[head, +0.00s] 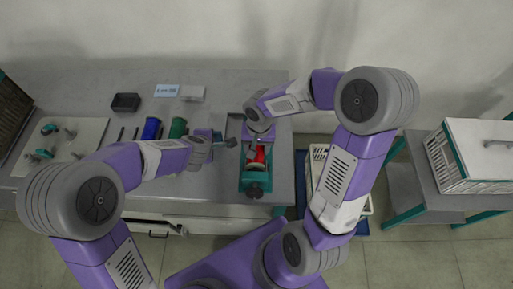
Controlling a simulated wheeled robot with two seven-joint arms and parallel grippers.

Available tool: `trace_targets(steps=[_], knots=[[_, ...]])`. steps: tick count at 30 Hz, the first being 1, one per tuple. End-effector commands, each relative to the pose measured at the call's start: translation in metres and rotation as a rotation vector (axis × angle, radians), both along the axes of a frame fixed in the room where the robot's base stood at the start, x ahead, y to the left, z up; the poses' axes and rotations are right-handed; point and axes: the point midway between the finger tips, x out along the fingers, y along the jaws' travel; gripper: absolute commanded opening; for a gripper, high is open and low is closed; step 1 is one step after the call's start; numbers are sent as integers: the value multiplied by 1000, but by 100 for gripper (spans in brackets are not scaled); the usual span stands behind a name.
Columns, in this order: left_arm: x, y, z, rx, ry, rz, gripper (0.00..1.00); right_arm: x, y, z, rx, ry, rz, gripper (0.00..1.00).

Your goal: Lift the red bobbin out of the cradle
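The red bobbin (260,155) sits in the green cradle (256,185) near the right part of the table, partly covered by my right arm's end. My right gripper (254,148) is right at the bobbin, pointing down; its fingers are too small and hidden to tell whether they are shut on it. My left gripper (227,143) is to the left of the cradle, apart from the red bobbin; its finger opening is not clear.
A blue bobbin (151,128) and a green bobbin (178,127) stand left of the cradle. A dark box (125,102), a blue label card (167,90) and a light block (192,93) lie behind. A pale board (92,131) with small parts is at left.

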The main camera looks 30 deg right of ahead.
Motion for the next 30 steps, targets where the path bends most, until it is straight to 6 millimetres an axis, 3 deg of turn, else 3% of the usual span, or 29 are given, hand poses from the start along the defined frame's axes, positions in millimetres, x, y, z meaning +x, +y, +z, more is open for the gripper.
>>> trace_targets(steps=[30], knots=[[1, -1, 1, -2, -2, -1, 0, 0, 0, 62, 0, -4, 1, 11]])
